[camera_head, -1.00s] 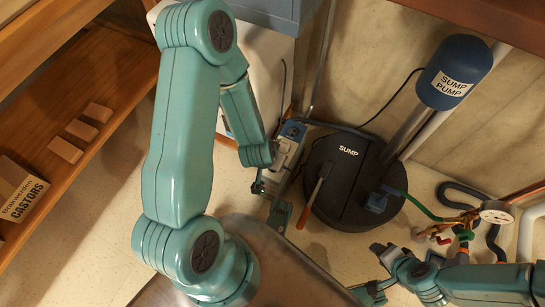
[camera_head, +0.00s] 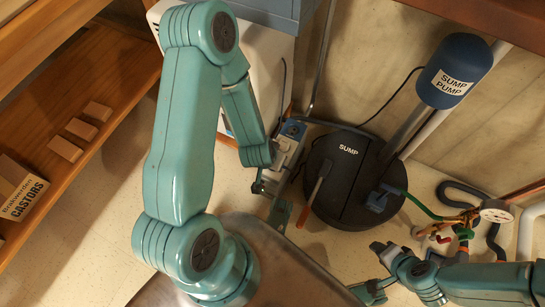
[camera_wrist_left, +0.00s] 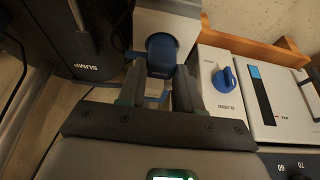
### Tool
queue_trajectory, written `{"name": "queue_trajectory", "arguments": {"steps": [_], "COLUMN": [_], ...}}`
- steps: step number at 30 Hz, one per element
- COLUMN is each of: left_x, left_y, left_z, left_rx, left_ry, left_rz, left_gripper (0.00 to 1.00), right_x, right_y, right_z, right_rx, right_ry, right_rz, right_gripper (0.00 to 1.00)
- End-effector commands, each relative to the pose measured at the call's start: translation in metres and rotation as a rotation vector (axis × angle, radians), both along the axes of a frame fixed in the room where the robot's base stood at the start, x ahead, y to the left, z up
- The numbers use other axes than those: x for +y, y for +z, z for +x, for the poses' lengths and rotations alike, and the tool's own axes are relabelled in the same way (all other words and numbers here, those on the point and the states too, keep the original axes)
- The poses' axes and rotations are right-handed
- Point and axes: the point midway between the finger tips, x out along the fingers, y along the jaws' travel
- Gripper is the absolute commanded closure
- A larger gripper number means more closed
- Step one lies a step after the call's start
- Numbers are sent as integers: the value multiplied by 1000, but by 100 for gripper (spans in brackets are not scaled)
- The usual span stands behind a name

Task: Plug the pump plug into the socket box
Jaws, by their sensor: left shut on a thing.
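The grey socket box (camera_head: 286,150) stands on the floor beside the black sump lid, its far end blue. In the left wrist view the pale box (camera_wrist_left: 165,22) is straight ahead. My left gripper (camera_head: 272,184) is at the box's near end. The left wrist view shows its two fingers (camera_wrist_left: 158,88) shut on the blue plug (camera_wrist_left: 161,55), which overlaps the box face. I cannot tell whether its pins are in a socket. My right gripper (camera_head: 376,270) is open and empty at the lower right, away from the box.
The round sump lid (camera_head: 340,200) with an orange-handled tool (camera_head: 308,205) lies right of the box. The blue sump pump (camera_head: 455,72) stands behind. Hoses and a gauge (camera_head: 496,212) are at right. A wooden shelf (camera_head: 70,110) stands left.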

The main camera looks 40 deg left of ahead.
Motion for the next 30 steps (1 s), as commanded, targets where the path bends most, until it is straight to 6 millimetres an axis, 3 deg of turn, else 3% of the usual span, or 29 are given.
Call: {"name": "queue_trajectory", "arguments": {"steps": [30], "left_x": [0], "left_y": [-8], "left_z": [0], "left_rx": [-1], "left_ry": [-1], "left_rz": [1], "left_gripper": [100], "right_x": [0], "right_y": [0], "right_z": [0], "right_rx": [0], "right_ry": [0], "right_rz": [0], "right_gripper": [57]}}
